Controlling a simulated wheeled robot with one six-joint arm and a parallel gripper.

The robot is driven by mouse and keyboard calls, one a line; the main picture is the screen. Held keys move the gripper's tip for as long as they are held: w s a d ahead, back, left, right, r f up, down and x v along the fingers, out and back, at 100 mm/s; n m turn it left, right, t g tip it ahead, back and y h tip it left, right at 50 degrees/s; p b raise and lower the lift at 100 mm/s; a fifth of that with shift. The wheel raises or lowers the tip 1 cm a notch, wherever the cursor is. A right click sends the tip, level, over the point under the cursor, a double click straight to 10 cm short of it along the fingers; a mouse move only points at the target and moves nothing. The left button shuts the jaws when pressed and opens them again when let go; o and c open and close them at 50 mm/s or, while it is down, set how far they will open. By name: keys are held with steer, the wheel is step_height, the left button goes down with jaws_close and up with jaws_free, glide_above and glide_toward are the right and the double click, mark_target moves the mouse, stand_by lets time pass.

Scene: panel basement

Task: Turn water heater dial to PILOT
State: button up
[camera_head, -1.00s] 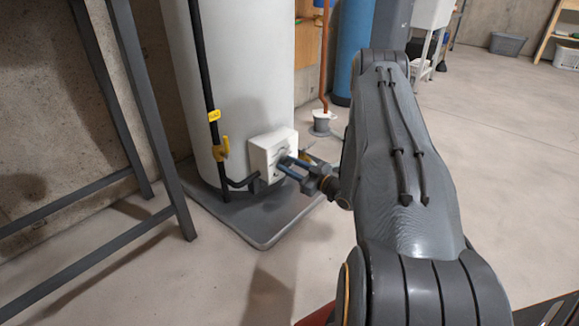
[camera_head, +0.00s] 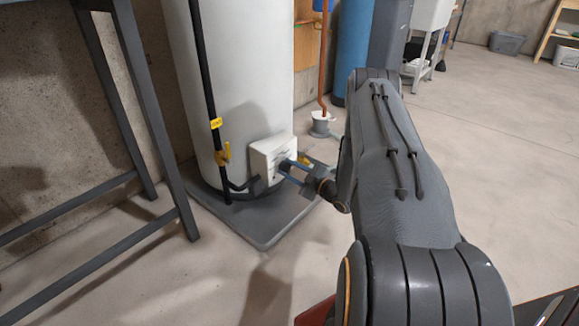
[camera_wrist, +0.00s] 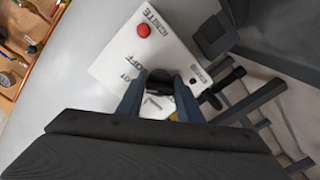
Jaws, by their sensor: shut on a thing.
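The water heater (camera_head: 235,75) is a tall white tank on a grey pad. Its white control box (camera_head: 262,158) is low on the front. In the wrist view the box (camera_wrist: 115,58) carries a red button (camera_wrist: 143,30), the words IGNITE and OFF, and other lettering partly hidden. The dark dial (camera_wrist: 160,78) sits between my two blue-grey fingers. My gripper (camera_head: 288,170) reaches the box front from the right and is shut on the dial. The wrist view shows my gripper (camera_wrist: 160,98) rolled relative to the box lettering. The dial's pointer setting cannot be read.
A grey metal frame (camera_head: 150,100) stands at the left. A copper pipe (camera_head: 323,60) and a blue tank (camera_head: 352,50) stand behind. Floor in front is clear.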

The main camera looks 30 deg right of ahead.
steer(key=shift+n+p, duration=0.65)
steer(key=shift+n, duration=0.35)
steer(key=o, duration=1)
steer(key=shift+s+d, duration=0.1)
steer(key=shift+p+v, duration=1.5)
steer(key=shift+v, duration=2.35)
steer(key=shift+s+d, duration=0.1)
